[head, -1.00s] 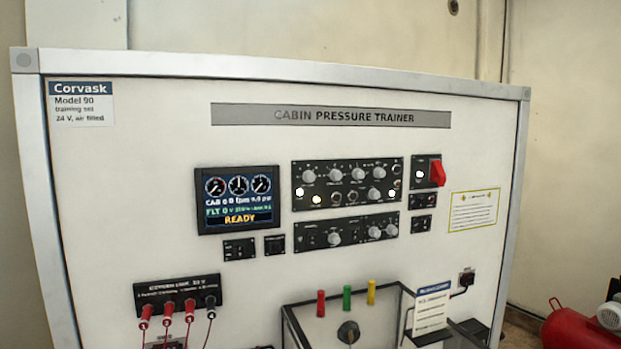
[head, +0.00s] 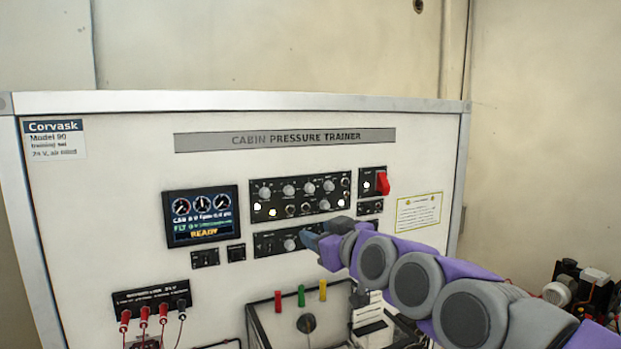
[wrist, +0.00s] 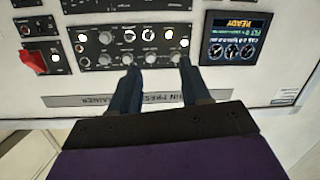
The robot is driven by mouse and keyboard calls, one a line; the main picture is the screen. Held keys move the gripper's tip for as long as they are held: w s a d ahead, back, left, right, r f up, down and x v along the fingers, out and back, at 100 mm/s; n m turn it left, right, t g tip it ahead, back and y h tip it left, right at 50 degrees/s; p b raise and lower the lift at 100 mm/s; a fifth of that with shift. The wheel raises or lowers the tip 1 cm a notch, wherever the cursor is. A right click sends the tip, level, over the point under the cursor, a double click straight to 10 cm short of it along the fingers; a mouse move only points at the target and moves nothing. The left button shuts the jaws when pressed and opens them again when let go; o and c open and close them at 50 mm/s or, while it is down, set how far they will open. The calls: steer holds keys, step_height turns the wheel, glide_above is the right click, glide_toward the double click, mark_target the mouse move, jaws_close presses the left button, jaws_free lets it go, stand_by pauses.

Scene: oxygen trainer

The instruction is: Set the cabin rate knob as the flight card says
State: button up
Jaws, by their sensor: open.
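The white trainer panel (head: 100,220) carries an upper black knob panel (head: 262,203) with several grey knobs and a lower black knob panel (head: 268,245). Their labels are too small to read, so I cannot tell which is the cabin rate knob. A white card (head: 368,312) at the bottom is partly hidden by my arm; its text is unreadable. My gripper (head: 314,238) is in front of the lower panel, hiding its right part. In the wrist view, upside down, my gripper (wrist: 158,66) is open, its two fingers apart beside the upper panel's knobs (wrist: 152,58), with nothing visibly held.
A display (head: 201,216) reading READY is left of the knobs. A red switch (head: 382,183) sits right of them. Red plugs with cables (head: 145,314) are at lower left. Coloured red, green and yellow posts (head: 301,296) stand below my gripper.

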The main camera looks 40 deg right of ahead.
steer(key=s+d+r+m+t+h, duration=0.1)
steer(key=s+d+r+h, duration=0.1)
steer(key=d+r, duration=0.35)
steer(key=p, duration=0.2)
glide_toward(312, 190)
steer(key=p+x, duration=0.1)
steer(key=x, duration=0.6)
steer(key=shift+w+r, duration=0.1)
steer(key=shift+w, duration=0.4)
steer(key=shift+w+d, duration=0.15)
steer(key=shift+w, duration=0.15)
steer(key=shift+d, duration=0.15)
steer(key=shift+c, duration=0.5)
jaws_close()
